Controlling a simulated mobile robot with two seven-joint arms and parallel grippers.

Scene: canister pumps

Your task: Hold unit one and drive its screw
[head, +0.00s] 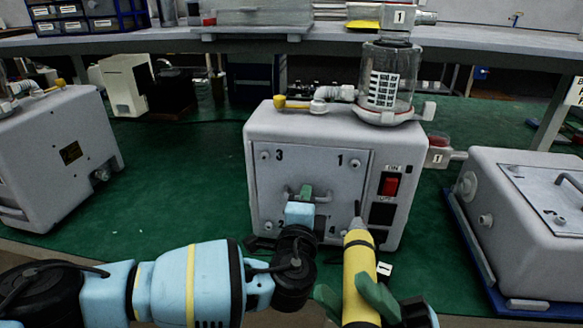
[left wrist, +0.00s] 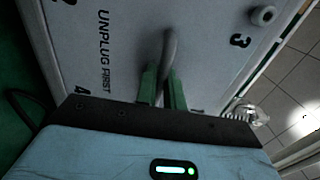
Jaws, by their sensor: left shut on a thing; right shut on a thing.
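Unit one (head: 262,180) is a grey box with a clear canister (head: 383,85) on top and a "1" tag at its right side. Its front panel (head: 325,170) has numbered corners; screws show by 3 and 1. My left gripper (head: 305,193) is shut on the panel's grey handle (left wrist: 169,48); its green fingers (left wrist: 163,88) straddle it in the left wrist view. My right gripper (head: 346,288) is shut on a yellow screwdriver (head: 361,262). Its dark tip points at the panel's lower right corner; whether it touches a screw I cannot tell. The lower right screw is hidden.
A similar grey unit (head: 50,150) stands at the left, and another (head: 530,215) lies on a blue tray (head: 462,228) at the right. A red switch (head: 391,186) sits beside the panel. A shelf (head: 300,45) runs behind. Green bench surface (head: 180,185) is clear at left.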

